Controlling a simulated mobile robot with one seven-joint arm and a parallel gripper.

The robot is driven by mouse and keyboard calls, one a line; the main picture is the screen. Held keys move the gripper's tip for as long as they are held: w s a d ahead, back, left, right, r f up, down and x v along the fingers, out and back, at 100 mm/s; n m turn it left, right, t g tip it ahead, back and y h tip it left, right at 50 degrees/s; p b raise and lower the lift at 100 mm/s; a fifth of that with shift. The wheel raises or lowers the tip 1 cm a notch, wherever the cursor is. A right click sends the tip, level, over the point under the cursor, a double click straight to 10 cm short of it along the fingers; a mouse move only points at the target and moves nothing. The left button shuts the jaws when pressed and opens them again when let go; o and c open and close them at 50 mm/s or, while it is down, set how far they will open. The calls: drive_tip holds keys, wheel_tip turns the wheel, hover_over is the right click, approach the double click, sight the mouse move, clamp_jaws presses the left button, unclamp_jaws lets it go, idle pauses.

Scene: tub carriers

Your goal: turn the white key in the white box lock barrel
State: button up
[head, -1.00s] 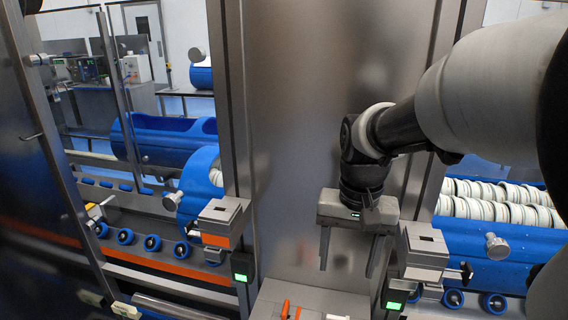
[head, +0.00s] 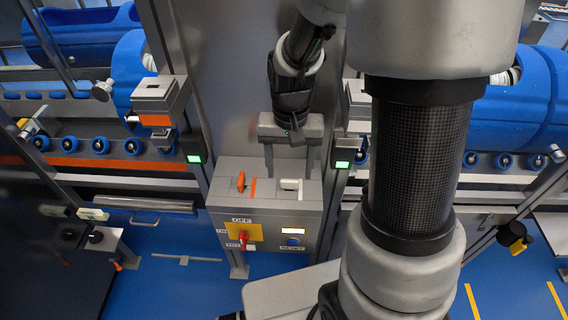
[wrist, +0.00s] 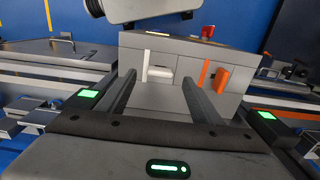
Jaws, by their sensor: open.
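The white key (head: 290,184) sits on top of a grey control box (head: 265,212), with a white stripe (head: 300,190) beside it. In the wrist view the white key (wrist: 159,73) appears between my two fingers, beside its white stripe (wrist: 146,67). The lock barrel under the key is not clearly visible. My gripper (head: 289,174) is open and points down at the back of the box, with its fingers to either side of the key in the picture. I cannot tell whether either finger touches it; nothing is held.
An orange key (head: 241,181) with an orange stripe stands left of the white one. The box front has a red switch on a yellow plate (head: 243,233) and a blue button (head: 293,241). Posts with green-lit boxes (head: 194,158) flank it. A steel panel rises behind.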

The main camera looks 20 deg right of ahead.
sight(289, 179)
drive_tip(key=shift+f, duration=2.15)
